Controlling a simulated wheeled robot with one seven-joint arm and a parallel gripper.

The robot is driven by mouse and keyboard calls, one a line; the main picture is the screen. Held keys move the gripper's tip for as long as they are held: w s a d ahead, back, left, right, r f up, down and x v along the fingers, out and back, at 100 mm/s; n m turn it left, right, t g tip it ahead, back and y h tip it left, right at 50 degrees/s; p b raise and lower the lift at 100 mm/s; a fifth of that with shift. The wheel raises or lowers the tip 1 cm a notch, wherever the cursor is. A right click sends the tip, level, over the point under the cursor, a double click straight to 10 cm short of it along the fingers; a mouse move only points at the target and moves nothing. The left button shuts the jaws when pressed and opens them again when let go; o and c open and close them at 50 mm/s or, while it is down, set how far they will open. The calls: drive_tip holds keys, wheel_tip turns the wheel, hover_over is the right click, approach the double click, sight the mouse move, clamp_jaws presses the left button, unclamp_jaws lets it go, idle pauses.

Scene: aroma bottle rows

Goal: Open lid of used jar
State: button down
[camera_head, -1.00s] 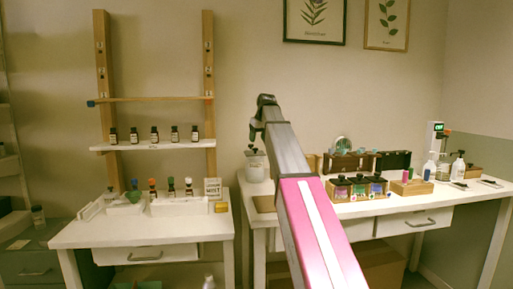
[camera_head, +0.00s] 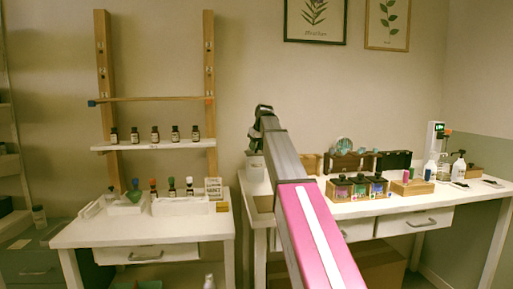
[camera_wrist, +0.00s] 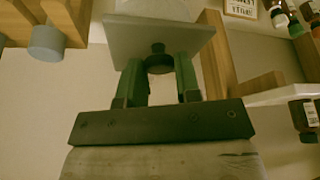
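The used jar (camera_head: 255,171) is a pale glass jar at the left end of the right-hand table in the head view. My gripper (camera_head: 255,142) points down over it from the end of my arm. In the wrist view the jar's lid (camera_wrist: 135,30) is a light square plate with a dark round knob (camera_wrist: 158,62). The two green fingers of my gripper (camera_wrist: 160,78) stand on either side of the knob. The knob nearly fills the gap, but I cannot tell whether the fingers press on it. The jar's body is mostly hidden behind the lid there.
The right-hand table (camera_head: 428,206) holds a wooden rack of dark bottles (camera_head: 358,197), pump bottles and small boxes, right of my arm. The left table (camera_head: 142,228) has a white tray and capped bottles, below a shelf (camera_head: 153,146) of several bottles. A floor gap separates the tables.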

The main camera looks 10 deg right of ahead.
drive_tip(key=shift+w+r+g, duration=0.55)
drive_tip(key=shift+g, duration=0.05)
drive_tip(key=shift+w+r+g, duration=0.2)
drive_tip(key=shift+r+g, duration=0.2)
drive_tip(key=shift+g, duration=0.5)
drive_tip(key=c, duration=0.8)
unclamp_jaws()
